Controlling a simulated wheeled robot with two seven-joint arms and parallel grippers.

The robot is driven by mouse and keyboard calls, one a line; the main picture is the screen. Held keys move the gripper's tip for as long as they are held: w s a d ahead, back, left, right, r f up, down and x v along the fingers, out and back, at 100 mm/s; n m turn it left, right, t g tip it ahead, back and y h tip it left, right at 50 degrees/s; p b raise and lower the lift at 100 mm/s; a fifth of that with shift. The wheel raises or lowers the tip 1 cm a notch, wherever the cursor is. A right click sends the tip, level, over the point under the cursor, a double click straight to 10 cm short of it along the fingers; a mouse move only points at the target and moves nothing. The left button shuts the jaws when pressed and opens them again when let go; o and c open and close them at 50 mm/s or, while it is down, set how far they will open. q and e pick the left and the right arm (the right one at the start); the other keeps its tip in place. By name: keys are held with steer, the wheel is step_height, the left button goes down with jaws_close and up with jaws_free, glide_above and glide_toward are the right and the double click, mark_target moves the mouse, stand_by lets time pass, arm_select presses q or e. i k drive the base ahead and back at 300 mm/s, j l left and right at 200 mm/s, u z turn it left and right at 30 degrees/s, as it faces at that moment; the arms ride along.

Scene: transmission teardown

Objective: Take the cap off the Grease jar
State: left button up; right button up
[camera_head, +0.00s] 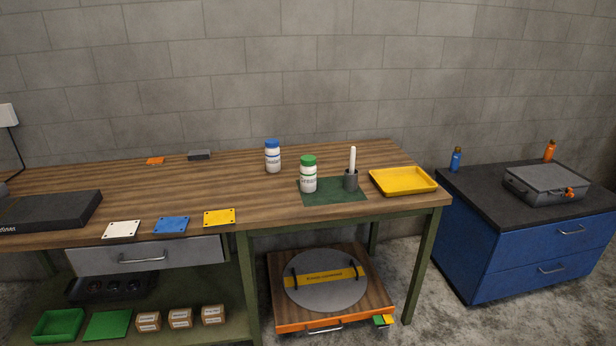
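A white jar with a green cap (308,161) stands upright on a dark green mat (350,195) on the wooden workbench. Its label (308,182) seems to read Grease, though the print is small. The green cap sits on top of the jar. A second white jar with a blue cap (272,158) stands upright behind it to the left; its label is too small to read. Neither of my grippers shows in the head view.
A dark cup with a white stick (351,180) stands on the mat just right of the green-capped jar. A yellow tray (403,181) lies further right. White, blue and yellow plates (171,225) lie along the front edge. A blue cabinet (540,245) stands at the right. The bench's middle is clear.

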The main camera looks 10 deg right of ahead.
mark_target(307, 173)
steer(key=i+l, duration=0.2)
steer(key=i, duration=0.3)
steer(key=i+l, duration=0.15)
steer(key=i, duration=0.4)
steer(key=i+l, duration=0.2)
steer(key=i, duration=0.3)
